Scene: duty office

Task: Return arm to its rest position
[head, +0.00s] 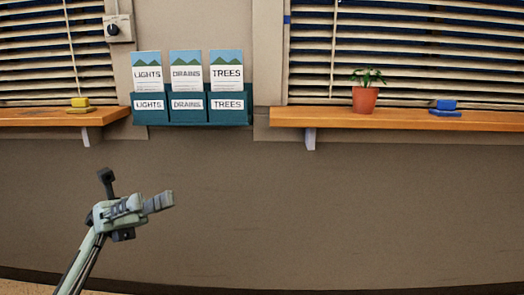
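My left gripper (134,189) is in the lower left of the head view, in front of the bare wall below the left shelf. Its two fingers are spread apart, one pointing up and one pointing right, with nothing between them. My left arm comes up to it from the bottom left edge. The gripper touches nothing that I can see. My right gripper and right arm are not in view.
A teal wall rack (190,119) holds cards labelled LIGHTS, DRAINS and TREES. The left wooden shelf (30,119) bears a yellow object (80,103). The right shelf (400,121) bears a potted plant (365,99) and a blue object (444,106). The wall below is clear.

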